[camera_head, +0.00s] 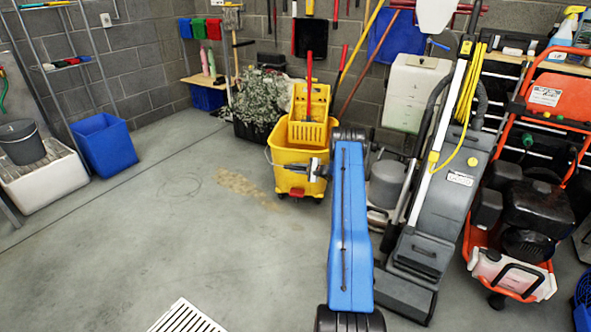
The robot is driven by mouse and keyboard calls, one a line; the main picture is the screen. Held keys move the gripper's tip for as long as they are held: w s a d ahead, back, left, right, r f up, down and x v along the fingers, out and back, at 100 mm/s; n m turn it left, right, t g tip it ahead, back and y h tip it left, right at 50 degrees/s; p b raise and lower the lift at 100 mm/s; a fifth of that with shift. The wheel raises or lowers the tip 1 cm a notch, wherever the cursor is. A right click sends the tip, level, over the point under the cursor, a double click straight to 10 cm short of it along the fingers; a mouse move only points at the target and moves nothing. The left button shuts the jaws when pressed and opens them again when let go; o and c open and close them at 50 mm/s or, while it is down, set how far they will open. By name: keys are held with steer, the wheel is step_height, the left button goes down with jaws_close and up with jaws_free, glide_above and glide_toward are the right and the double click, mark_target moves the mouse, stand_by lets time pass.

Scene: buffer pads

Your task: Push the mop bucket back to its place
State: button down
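The yellow mop bucket (284,163) stands upright on the concrete floor, right of the picture's centre. Its yellow wringer (309,103) sits on top with a red handle pointing up. A red patch shows low on its front. My gripper (306,168) lies in front of the bucket's right front side, at the end of my blue arm. It overlaps the bucket in this view; I cannot tell whether they touch. The fingers are too small to tell whether they are open or shut. My arm and gripper hide part of the bucket's right side.
A grey floor machine (445,205) and an orange pressure washer (528,195) stand at right. A blue bin (104,145) stands at left. Open floor with a tan stain (243,187) and a drain grate (186,317) lies front left.

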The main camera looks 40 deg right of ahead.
steer(key=shift+d+r, duration=0.1)
steer(key=shift+d, duration=0.25)
steer(key=c, duration=1.6)
jaws_free()
steer(key=shift+d, duration=0.1)
steer(key=v, duration=1.7)
steer(key=shift+s, duration=0.15)
